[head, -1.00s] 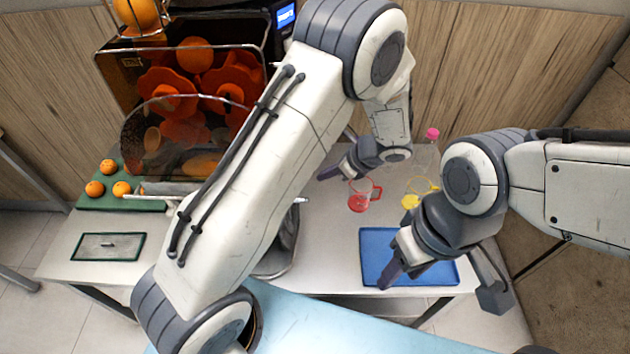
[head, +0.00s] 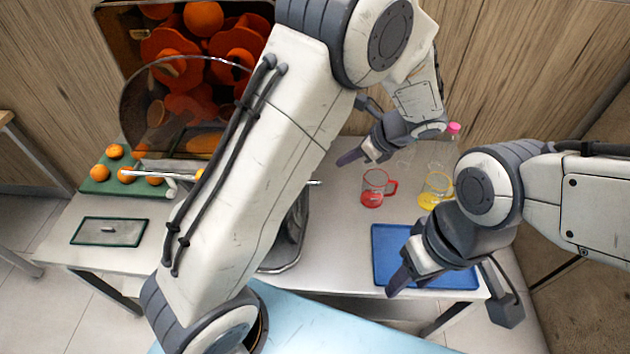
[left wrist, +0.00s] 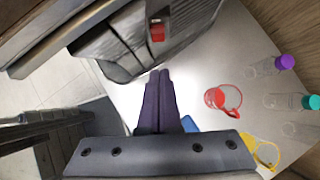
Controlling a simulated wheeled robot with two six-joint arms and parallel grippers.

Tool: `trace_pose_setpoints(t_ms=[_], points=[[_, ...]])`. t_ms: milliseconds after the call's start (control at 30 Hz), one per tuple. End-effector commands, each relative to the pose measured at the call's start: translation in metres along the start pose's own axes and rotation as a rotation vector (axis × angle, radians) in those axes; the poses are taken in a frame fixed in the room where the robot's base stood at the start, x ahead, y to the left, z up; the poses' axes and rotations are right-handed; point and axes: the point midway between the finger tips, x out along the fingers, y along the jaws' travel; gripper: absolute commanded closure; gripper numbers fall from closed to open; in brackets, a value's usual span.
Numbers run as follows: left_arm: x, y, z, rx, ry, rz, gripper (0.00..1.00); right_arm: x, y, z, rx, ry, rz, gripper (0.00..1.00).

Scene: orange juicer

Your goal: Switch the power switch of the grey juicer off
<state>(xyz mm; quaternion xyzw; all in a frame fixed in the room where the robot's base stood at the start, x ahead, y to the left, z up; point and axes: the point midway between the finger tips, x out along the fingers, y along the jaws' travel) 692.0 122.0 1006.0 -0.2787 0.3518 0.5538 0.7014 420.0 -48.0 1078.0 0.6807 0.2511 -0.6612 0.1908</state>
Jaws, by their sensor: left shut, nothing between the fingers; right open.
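The grey juicer (head: 118,42) stands at the back left in the head view, with orange parts behind its clear cover. My left arm hides its right side there. In the left wrist view, the juicer's grey side (left wrist: 97,48) shows at the top, with a small red switch (left wrist: 157,31) on it. I cannot tell which way the switch is set. My left gripper (head: 345,159) is shut and empty, right of the juicer; its fingertips (left wrist: 160,74) point toward the juicer's lower edge, apart from the switch. My right gripper (head: 394,284) is open above the blue tray (head: 455,277).
A red cup (head: 374,187) and a yellow cup (head: 436,190) stand on the table right of my left gripper. Clear bottles stand behind, one with a pink cap (head: 453,128). Oranges lie on a green board (head: 97,188) at left.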

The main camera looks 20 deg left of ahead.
Motion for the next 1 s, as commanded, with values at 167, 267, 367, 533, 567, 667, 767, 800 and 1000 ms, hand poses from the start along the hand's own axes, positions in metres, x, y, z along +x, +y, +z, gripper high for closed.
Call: trace_pose_setpoints(t_ms=[167,267,367,533,567,667,767,800,1000], points=[[0.005,0.0,-0.009,0.004,0.022,-0.005,1.0,0.034,0.002,0.002,-0.001,0.0,0.0,0.5],[0.002,0.001,-0.009,0.006,0.029,-0.006,1.0,0.038,0.003,0.002,-0.001,0.0,0.0,0.5],[0.0,0.001,-0.009,0.009,0.031,-0.006,1.0,0.038,0.003,0.002,-0.001,0.0,0.0,0.5],[-0.001,0.001,-0.008,0.01,0.031,-0.006,1.0,0.037,0.003,0.002,-0.001,0.0,0.0,0.5],[-0.001,0.001,-0.008,0.01,0.031,-0.006,1.0,0.037,0.003,0.002,-0.001,0.0,0.0,0.5],[0.0,0.001,-0.008,0.01,0.031,-0.005,1.0,0.037,0.003,0.002,-0.001,0.0,0.0,0.5],[0.006,0.001,-0.008,0.009,0.029,-0.002,1.0,0.036,0.003,0.002,-0.001,0.0,0.0,0.5],[0.011,0.002,-0.008,0.009,0.029,-0.001,1.0,0.036,0.003,0.002,-0.001,0.0,0.0,0.5],[0.048,0.002,-0.009,0.011,0.029,0.002,1.0,0.035,0.003,0.002,0.0,0.0,0.0,0.5]])
